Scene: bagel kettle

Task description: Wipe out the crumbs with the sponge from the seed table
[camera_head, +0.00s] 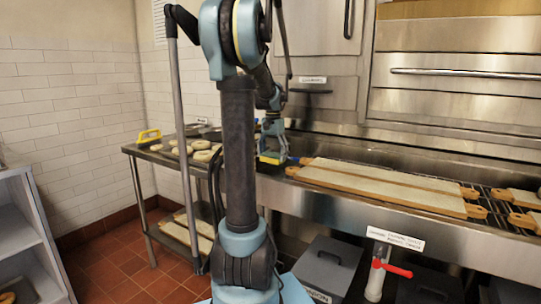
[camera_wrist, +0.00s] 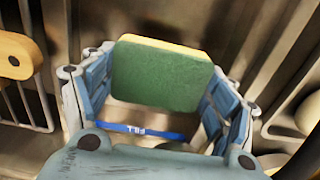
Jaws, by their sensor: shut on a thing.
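My gripper (camera_head: 272,142) is shut on a sponge (camera_head: 270,159), with a yellow side and a green side. In the wrist view my gripper (camera_wrist: 157,95) has its fingers on both sides of the sponge (camera_wrist: 160,78), whose green face is toward the camera. The sponge is near the joint between the left steel table (camera_head: 160,155) and the long steel counter; I cannot tell whether it touches anything. I cannot tell for sure which surface is the seed table, and I make out no crumbs.
Several bagels (camera_head: 202,155) and a yellow-handled item (camera_head: 148,136) lie on the left table. Long boards (camera_head: 385,185) lie on the counter to the right. A blue strip-like item (camera_wrist: 140,130) shows beneath the sponge. A grey bin (camera_head: 328,268) stands below the counter.

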